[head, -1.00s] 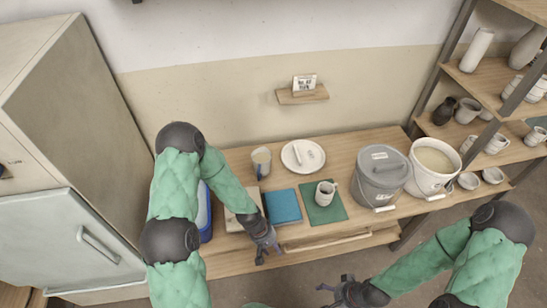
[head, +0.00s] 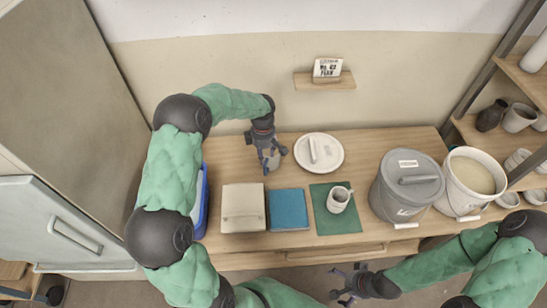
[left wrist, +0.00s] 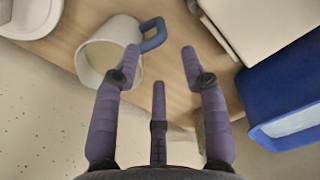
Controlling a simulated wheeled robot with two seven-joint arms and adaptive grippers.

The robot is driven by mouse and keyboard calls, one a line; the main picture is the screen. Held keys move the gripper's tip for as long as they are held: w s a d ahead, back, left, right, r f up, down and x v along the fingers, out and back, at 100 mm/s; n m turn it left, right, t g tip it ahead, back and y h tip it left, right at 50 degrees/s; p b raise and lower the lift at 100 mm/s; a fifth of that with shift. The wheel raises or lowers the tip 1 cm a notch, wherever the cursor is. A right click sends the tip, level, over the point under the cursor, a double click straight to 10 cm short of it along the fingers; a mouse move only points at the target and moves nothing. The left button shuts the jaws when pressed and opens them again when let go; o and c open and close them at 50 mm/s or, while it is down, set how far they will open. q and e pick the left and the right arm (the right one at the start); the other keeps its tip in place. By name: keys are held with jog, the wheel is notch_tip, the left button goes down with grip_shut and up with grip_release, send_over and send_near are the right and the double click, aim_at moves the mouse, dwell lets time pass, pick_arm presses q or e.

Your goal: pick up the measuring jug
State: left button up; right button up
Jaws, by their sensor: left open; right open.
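The measuring jug (left wrist: 100,58) is pale with a blue-grey handle (left wrist: 153,34) and shows in the left wrist view at upper left. In the head view it is mostly hidden beneath my left gripper (head: 268,162), at the back left of the wooden table. My left gripper (left wrist: 161,58) is open. One fingertip overlaps the jug's wall in the wrist picture, and the handle lies ahead between the fingertips; I cannot tell whether they touch. My right gripper (head: 345,284) is open and empty, in front of the table.
A beige folded item (head: 243,208), a blue book-like item (head: 288,209) and a mug (head: 338,200) on a green mat (head: 323,222) are in front. A lidded bucket (head: 405,185) stands right; a blue crate (head: 202,205) stands left.

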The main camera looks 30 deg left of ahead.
aim_at(265, 166)
pick_arm(q)
notch_tip(265, 166, down, 6)
jog(key=shift+r+b, duration=0.2)
jog(key=shift+b, duration=0.55)
notch_tip(265, 166, down, 5)
jog(key=shift+s+b, duration=0.1)
jog(key=shift+b, duration=0.95)
grip_shut()
jog(key=shift+r, duration=0.1)
